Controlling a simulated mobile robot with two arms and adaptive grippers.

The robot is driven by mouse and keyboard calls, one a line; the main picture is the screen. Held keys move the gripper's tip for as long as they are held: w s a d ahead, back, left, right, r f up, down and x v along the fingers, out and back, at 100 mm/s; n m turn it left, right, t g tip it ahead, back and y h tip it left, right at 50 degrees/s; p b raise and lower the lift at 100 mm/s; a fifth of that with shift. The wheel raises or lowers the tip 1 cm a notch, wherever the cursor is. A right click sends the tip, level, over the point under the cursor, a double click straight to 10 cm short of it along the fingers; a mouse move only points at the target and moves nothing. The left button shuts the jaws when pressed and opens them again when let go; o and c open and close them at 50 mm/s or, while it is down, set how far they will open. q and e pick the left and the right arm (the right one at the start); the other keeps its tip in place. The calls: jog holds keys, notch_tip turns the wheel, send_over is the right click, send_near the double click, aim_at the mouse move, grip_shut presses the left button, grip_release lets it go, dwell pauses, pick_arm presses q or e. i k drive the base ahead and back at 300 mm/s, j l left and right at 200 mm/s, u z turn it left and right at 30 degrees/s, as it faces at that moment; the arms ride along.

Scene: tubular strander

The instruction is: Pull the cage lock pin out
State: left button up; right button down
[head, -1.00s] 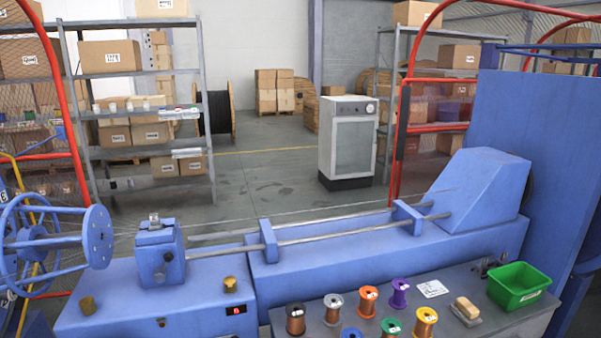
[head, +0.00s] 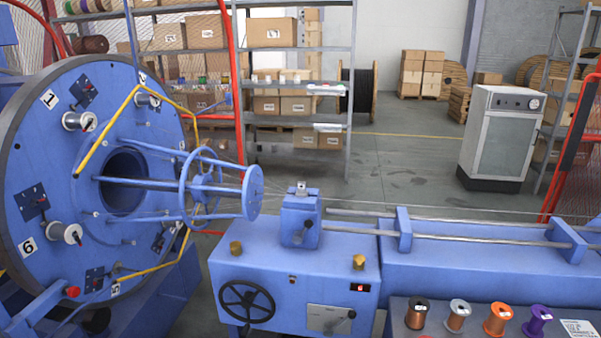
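The strander's cage shows as a large blue disc (head: 75,190) at the left, with numbered stations and bobbins around a dark central opening. A red knob (head: 72,291) sits on a blue bracket (head: 38,308) at the disc's lower front edge. It may be the cage lock pin, but it is too small to tell how far in it sits. Neither of my grippers is in view.
A blue spoked guide (head: 205,187) juts right from the disc. A blue machine base (head: 292,262) with a black handwheel (head: 247,302) stands in front. Coloured wire spools (head: 498,318) stand at the lower right. Open floor lies behind.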

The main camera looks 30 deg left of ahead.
aim_at(73, 292)
jog(key=k+j, duration=0.15)
jog(key=j, duration=0.2)
jog(key=k+j+u, duration=0.15)
jog(key=j, duration=0.2)
jog(key=k+j, duration=0.2)
jog(key=j, duration=0.2)
jog(key=k+j+u, duration=0.15)
jog(key=j, duration=0.2)
jog(key=k+j, duration=0.1)
jog(key=j, duration=0.3)
jog(key=k+j+u, duration=0.15)
jog(key=j, duration=0.25)
jog(key=k+j, duration=0.1)
jog(key=j, duration=0.3)
jog(key=u, duration=0.05)
